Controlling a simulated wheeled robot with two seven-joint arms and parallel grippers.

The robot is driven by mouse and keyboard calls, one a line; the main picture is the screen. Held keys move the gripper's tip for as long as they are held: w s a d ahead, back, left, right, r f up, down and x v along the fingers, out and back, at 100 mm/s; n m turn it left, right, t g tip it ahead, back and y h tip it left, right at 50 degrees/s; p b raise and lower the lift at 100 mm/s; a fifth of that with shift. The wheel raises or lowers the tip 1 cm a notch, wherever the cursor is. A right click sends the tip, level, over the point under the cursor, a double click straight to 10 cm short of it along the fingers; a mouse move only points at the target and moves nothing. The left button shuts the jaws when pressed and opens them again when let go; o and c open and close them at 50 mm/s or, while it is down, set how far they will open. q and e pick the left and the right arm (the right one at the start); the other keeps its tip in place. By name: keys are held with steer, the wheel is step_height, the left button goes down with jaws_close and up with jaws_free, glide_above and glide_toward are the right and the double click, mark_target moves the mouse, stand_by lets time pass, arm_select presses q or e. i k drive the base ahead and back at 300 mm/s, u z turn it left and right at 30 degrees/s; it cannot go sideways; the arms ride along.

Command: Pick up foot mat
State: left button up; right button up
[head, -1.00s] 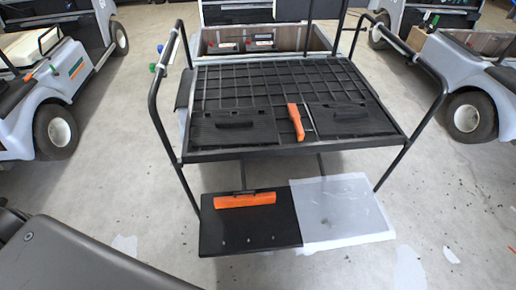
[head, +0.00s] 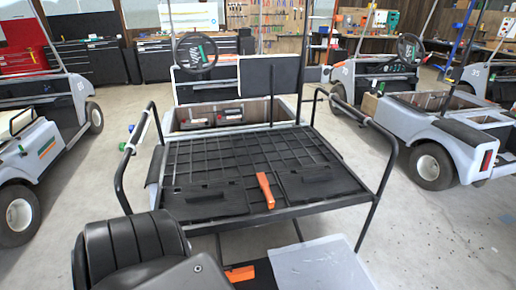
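The cart's low rear footrest shows at the bottom edge of the head view. Its left part is a black panel (head: 264,268), with an orange bar (head: 240,274) on it. Its right part is a flat light grey sheet (head: 320,262). I cannot tell for certain which of these is the foot mat. The lower part of the footrest is cut off by the picture edge, and a dark arm link of mine covers some of the left side. Neither gripper is in view.
Above the footrest is a black grid deck (head: 250,160) with side rails and an orange bar (head: 265,190). A battery bay (head: 225,117) lies behind it. Other carts stand left (head: 45,160) and right (head: 440,135). Concrete floor is open at right (head: 430,235).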

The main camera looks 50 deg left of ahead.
mark_target(192, 202)
steer(key=z, duration=0.2)
steer(key=k, duration=1.05)
steer(key=u, duration=1.2)
steer(key=i, duration=0.25)
